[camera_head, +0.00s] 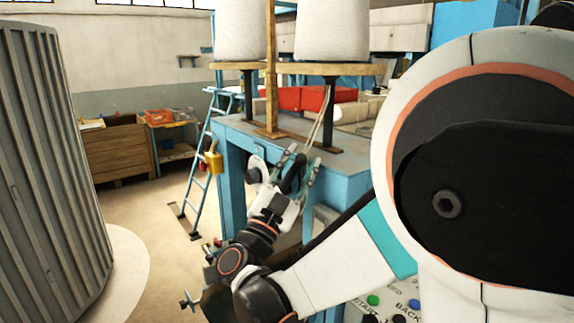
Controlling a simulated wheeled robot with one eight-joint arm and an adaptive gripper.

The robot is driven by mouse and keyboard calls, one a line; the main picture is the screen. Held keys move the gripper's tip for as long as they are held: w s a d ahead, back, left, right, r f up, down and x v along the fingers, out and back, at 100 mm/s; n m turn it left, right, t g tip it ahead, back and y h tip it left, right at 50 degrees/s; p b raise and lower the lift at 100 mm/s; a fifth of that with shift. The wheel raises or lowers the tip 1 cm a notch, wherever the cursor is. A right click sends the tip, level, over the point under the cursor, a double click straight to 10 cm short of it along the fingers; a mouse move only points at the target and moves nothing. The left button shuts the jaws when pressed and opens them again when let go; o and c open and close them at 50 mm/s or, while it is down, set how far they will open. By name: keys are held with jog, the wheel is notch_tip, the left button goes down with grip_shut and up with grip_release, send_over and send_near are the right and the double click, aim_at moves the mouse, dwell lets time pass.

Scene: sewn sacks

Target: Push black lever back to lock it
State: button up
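My gripper (298,165) is near the middle of the view, at the front edge of the blue machine table (345,186). Its two greenish-grey fingers are spread apart and point up and away. A dark, elongated shape (294,174) shows between the fingers. It may be the black lever, but it is too small to tell for sure, as is whether the fingers touch it. My wrist and forearm hide what lies below and behind.
A blue ladder (203,165) leans left of the table. A ribbed grey cylinder (50,170) fills the left side. A button panel (385,303) is low right. Floor between is clear.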

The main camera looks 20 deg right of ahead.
jog(key=v, duration=1.1)
jog(key=shift+s+a+f, duration=0.2)
jog(key=shift+s+a, duration=0.05)
